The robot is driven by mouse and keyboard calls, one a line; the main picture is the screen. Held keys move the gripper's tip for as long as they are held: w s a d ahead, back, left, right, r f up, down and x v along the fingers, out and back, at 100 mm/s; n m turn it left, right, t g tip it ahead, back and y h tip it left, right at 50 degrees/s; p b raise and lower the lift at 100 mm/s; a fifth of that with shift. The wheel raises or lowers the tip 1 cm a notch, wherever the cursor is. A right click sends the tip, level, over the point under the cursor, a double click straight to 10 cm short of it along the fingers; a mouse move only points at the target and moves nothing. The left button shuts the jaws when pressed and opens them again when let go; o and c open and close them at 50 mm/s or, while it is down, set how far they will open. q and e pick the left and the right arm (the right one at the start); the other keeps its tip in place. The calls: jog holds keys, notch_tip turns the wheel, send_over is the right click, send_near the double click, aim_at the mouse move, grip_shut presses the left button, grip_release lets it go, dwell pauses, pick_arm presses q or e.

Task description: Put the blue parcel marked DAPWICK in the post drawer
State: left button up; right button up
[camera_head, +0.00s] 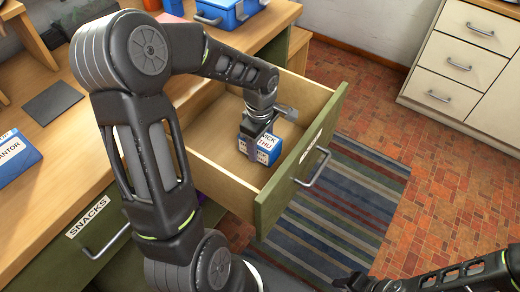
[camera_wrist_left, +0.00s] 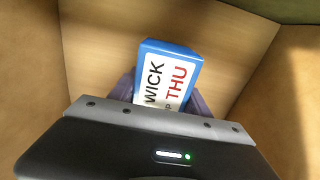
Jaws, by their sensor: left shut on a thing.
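In the left wrist view the parcel (camera_wrist_left: 172,54) shows "WICK" in black and "THU" in red; the rest of the name is hidden. My left gripper (camera_head: 259,142) reaches down into an open wooden drawer (camera_head: 215,178) with a green front and is shut on the parcel. The parcel is inside the drawer's walls; I cannot tell whether it touches the floor. A small label on the drawer front is too small to read. My right gripper (camera_head: 358,283) is partly cut off at the bottom edge.
A drawer front labelled SNACKS (camera_head: 88,217) is at the lower left. Another blue box (camera_head: 14,156) lies on the wooden desk (camera_head: 60,200), and a blue case (camera_head: 222,10) stands at the back. A striped rug (camera_head: 340,205) and white cabinet (camera_head: 465,65) are to the right.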

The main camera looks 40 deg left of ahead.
pick_arm(q)
notch_tip(320, 180, down, 3)
jog(key=shift+r, duration=0.2)
jog(key=shift+f+b, duration=0.2)
jog(key=shift+b, duration=0.15)
jog(key=o, duration=1.6)
jog(key=shift+r, duration=0.1)
jog(key=shift+o, duration=0.2)
jog(key=shift+r, duration=0.1)
jog(key=shift+r+p, duration=0.2)
jog(key=shift+p, duration=0.2)
notch_tip(320, 180, up, 12)
jog(key=shift+f+p, duration=0.1)
jog(key=shift+p, duration=0.35)
